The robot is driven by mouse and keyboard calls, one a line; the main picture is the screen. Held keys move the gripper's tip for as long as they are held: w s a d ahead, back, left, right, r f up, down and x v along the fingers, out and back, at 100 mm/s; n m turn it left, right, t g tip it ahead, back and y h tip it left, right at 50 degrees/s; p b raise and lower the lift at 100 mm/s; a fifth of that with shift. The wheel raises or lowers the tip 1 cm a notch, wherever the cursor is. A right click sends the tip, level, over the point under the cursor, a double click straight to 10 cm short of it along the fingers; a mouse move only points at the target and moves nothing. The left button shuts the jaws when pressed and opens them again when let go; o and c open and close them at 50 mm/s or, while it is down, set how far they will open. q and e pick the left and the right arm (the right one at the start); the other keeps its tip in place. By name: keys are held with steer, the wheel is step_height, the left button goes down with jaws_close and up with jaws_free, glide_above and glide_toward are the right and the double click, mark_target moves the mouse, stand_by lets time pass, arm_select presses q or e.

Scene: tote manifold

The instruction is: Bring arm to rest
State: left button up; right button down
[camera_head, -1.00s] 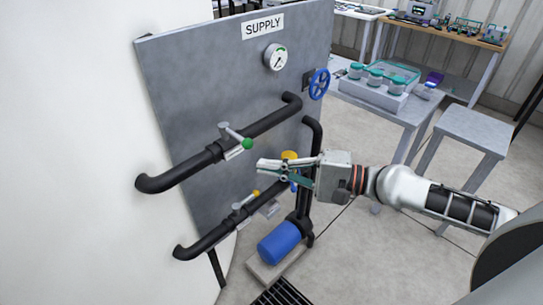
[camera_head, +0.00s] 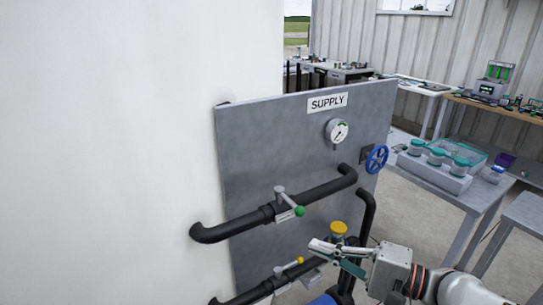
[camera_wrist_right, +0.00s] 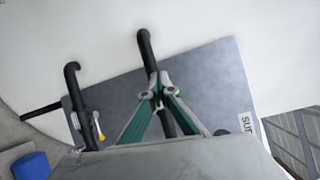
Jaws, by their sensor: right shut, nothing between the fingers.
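My right gripper (camera_head: 322,246) comes in from the lower right in the head view, in front of the grey SUPPLY panel (camera_head: 250,150). Its fingers are shut and hold nothing. It is near the yellow knob (camera_head: 338,229) and the lower pipe; I cannot tell if it touches either. The right wrist view shows its fingertips (camera_wrist_right: 159,80) together, in front of a black pipe (camera_wrist_right: 148,52). The upper pipe (camera_head: 240,229) carries a lever valve with a green knob (camera_head: 299,211). The lower pipe has a yellow-tipped lever (camera_head: 300,261). My left gripper is out of view.
A gauge (camera_head: 337,131) and a blue handwheel (camera_head: 376,159) are on the panel. A blue motor (camera_wrist_right: 32,166) sits low by the pipes. A grey table (camera_head: 440,182) with jars stands to the right. A large white tank wall (camera_head: 110,150) fills the left.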

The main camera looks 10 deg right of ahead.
steer(key=s+d+f+n+t+h, duration=0.1)
steer(key=s+f+n+h, duration=0.15)
steer(key=f, duration=0.65)
steer(key=s+d+f+n+h, duration=0.1)
steer(key=f+n+h, duration=0.25)
steer(key=f, duration=0.55)
steer(key=s+d+f+n+t+h, duration=0.1)
steer(key=s+d+f+n+h, duration=0.15)
steer(key=f, duration=0.65)
steer(key=s+d+f+n+g+h, duration=0.2)
steer(key=s+f+n+h, duration=0.1)
steer(key=s+f, duration=0.5)
steer(key=shift+f+n, duration=0.7)
steer(key=shift+n, duration=0.05)
